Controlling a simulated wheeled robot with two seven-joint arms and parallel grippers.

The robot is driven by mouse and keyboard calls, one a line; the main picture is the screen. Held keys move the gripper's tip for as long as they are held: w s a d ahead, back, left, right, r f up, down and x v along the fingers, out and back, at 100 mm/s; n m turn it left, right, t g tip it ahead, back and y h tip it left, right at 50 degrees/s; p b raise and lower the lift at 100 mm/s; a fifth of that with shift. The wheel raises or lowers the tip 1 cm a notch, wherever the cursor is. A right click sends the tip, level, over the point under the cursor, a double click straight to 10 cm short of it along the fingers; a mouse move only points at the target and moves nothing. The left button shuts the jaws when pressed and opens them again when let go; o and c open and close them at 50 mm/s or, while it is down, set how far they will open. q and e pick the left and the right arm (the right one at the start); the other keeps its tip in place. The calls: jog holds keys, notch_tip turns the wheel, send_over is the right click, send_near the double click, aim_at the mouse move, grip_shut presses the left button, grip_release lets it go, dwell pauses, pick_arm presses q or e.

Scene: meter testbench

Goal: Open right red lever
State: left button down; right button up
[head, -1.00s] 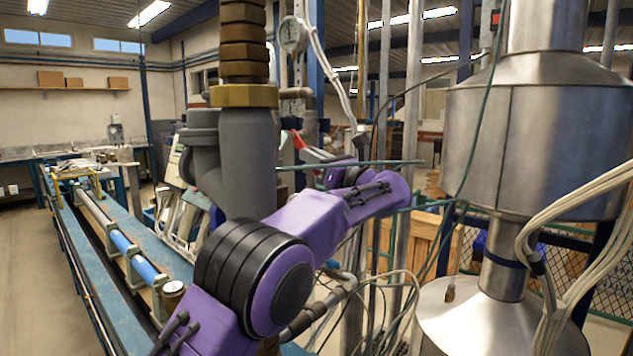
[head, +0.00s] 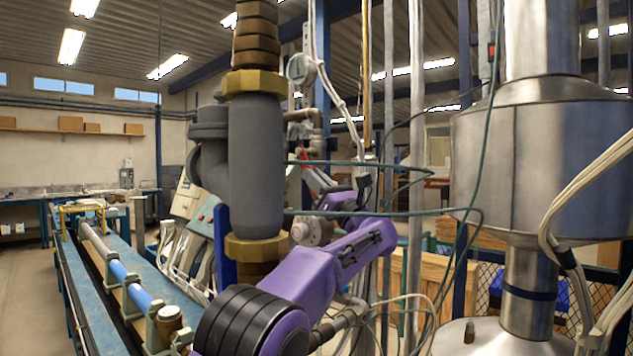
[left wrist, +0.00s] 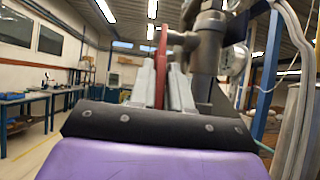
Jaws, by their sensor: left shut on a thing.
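The red lever (left wrist: 160,66) stands upright in the left wrist view, its upper end bending right toward a grey pipe valve (left wrist: 208,45). My left gripper (left wrist: 160,88) is shut on the lever, one grey finger on each side of it. In the head view, the red lever (head: 318,179) shows only in part behind the grey pipe and green cables. My purple left arm reaches up and right past the pipe toward it; the fingertips are mostly hidden there. My right gripper is in neither current view.
A thick grey vertical pipe (head: 257,165) with brass fittings stands close in front of the lever. Green cables (head: 400,213) cross near my left arm. A large steel vessel (head: 540,165) stands at the right. A long blue bench (head: 118,290) runs along the left.

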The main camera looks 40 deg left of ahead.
pick_arm(q)
jog(key=shift+a+f, duration=0.1)
jog(key=c, duration=1.2)
grip_release()
jog(key=shift+o, duration=0.2)
jog(key=shift+a, duration=0.15)
jog(key=b+v, duration=0.4)
jog(key=v, duration=0.6)
jog(key=shift+d, duration=0.3)
